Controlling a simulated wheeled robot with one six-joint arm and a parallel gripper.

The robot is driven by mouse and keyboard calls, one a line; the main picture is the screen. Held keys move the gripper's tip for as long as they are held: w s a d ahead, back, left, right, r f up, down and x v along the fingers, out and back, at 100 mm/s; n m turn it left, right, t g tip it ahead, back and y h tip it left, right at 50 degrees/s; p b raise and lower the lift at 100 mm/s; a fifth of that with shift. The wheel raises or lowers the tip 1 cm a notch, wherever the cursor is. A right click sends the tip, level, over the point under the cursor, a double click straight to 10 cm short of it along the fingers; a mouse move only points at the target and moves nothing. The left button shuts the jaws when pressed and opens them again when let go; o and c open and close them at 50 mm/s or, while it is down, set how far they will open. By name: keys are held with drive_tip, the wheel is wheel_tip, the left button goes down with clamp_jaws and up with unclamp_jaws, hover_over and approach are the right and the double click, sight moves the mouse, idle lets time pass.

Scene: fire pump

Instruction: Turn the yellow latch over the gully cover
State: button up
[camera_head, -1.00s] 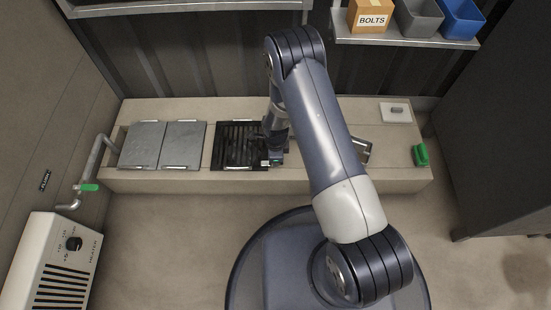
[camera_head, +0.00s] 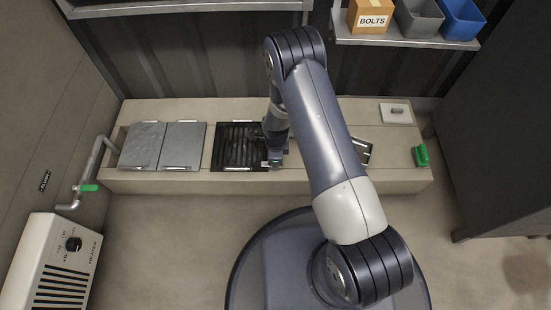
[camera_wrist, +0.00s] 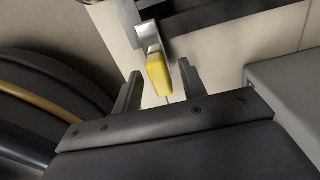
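The yellow latch (camera_wrist: 158,75) shows in the wrist view, at the end of a grey metal bracket (camera_wrist: 147,34) beside a dark grating edge. My gripper (camera_wrist: 160,84) is open, with one finger on each side of the latch and a visible gap to both. In the head view the black slatted gully cover (camera_head: 236,146) lies in the pale bench top. My gripper (camera_head: 275,160) is at the cover's front right corner there. The latch is hidden by the arm in the head view.
Two grey plates (camera_head: 182,146) lie left of the cover on the bench (camera_head: 330,180). A green-handled pipe valve (camera_head: 88,187) and a heater (camera_head: 60,262) stand at the left. A green object (camera_head: 420,155) sits at the bench's right end. A shelf with bins runs above.

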wheel_tip(320, 180, up, 11)
drive_tip(key=p, duration=0.4)
drive_tip(key=shift+f, duration=0.15)
wheel_tip(320, 180, down, 11)
drive_tip(key=b, duration=0.4)
idle(0.3)
drive_tip(key=shift+r, duration=0.2)
